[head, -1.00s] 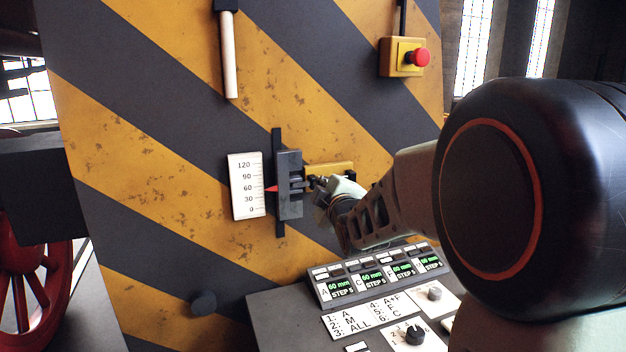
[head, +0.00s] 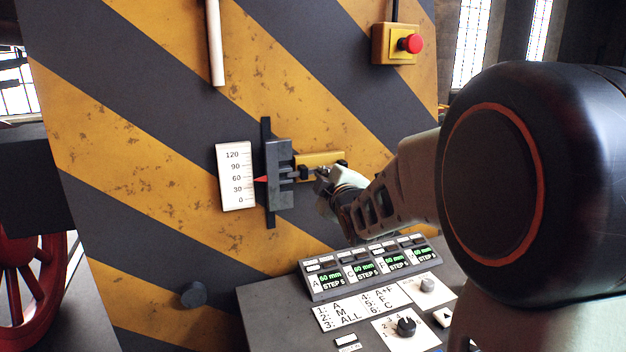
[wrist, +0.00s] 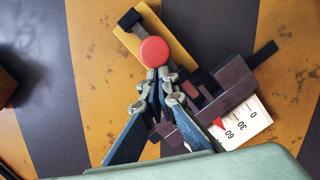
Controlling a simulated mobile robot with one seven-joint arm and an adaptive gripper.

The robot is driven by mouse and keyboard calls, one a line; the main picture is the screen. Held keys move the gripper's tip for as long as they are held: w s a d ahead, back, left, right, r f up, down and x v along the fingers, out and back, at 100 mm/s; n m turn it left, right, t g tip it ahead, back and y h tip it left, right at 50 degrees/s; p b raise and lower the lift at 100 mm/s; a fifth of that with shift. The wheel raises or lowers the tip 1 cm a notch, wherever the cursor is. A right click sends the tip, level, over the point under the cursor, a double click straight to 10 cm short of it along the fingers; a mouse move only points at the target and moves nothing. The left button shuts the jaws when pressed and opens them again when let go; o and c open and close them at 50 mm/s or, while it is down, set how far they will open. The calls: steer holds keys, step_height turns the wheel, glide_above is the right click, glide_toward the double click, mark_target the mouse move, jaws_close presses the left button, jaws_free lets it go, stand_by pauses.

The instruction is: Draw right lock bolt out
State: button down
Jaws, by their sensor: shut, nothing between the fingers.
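The lock bolt's yellow bracket (head: 318,159) is on the striped panel, just right of the dark grey slide block (head: 279,175). It also shows in the wrist view (wrist: 127,42). A dark bolt part (head: 303,172) lies between the bracket and the block. A round red knob (wrist: 154,52) stands in front of the bracket in the wrist view, right at my fingertips. My gripper (head: 321,175) is at the bracket, its fingers (wrist: 156,80) shut with nothing between them. My gripper hides part of the bolt in the head view; I cannot tell how far it sits in the block.
A white scale (head: 236,176) stands left of the block, with the red pointer (head: 261,179) near 60. Below is a control console (head: 368,268) with displays and knobs. A yellow box with a red button (head: 409,43) is at upper right. A pale handle (head: 215,45) hangs above.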

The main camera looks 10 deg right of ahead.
steer(key=shift+w+d, duration=0.15)
steer(key=shift+d, duration=0.85)
steer(key=shift+a, duration=0.1)
